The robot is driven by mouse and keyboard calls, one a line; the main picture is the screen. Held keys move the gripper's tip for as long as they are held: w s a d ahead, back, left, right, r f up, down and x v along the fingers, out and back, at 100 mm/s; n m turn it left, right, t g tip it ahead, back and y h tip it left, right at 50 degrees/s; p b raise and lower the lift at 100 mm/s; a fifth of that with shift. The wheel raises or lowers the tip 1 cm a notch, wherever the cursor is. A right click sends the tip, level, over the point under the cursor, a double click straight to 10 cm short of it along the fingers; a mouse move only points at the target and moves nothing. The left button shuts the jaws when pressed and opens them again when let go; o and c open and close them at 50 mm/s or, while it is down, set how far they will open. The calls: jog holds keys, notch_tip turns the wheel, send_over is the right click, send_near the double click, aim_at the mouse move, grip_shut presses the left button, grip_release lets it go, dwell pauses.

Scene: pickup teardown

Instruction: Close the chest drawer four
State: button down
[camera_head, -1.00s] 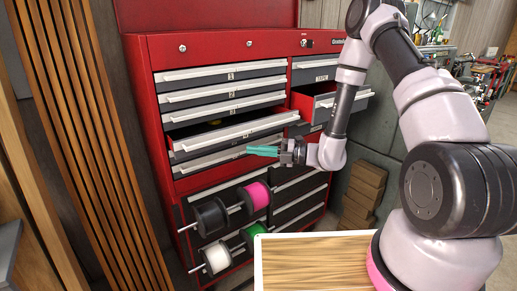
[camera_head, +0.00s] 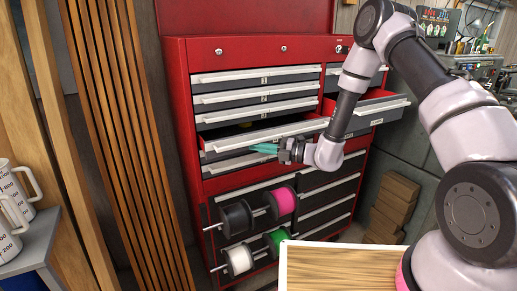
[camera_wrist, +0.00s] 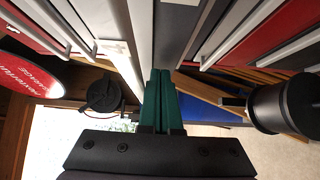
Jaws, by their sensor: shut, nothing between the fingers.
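The red tool chest (camera_head: 185,110) stands upright ahead, with a left and a right column of grey drawers with white handles. The fourth drawer down on the left, drawer four (camera_head: 240,139), is pulled partly out, and a dark gap shows above it. My gripper (camera_head: 262,148) has teal fingers that are shut and empty. They lie in front of the right half of drawer four's front, near its lower edge; I cannot tell whether they touch it. The wrist view shows the closed fingers (camera_wrist: 162,95) pointing at the chest's pale drawer fronts.
A right-column drawer (camera_head: 372,115) is also pulled out, beside my forearm. Black, pink, white and green spools (camera_head: 238,218) stick out below. A wooden-topped table (camera_head: 340,268) is at the front. Mugs (camera_head: 12,200) stand at the far left; cardboard boxes (camera_head: 395,200) are on the right.

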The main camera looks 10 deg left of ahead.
jog(key=w+a, duration=0.1)
jog(key=w, duration=0.1)
jog(key=w+a, duration=0.2)
jog(key=w, duration=0.1)
jog(key=w+a, duration=0.2)
jog(key=shift+w, duration=0.2)
jog(key=shift+w+a+r, duration=0.1)
jog(key=shift+w+r, duration=0.05)
jog(key=shift+w, duration=0.15)
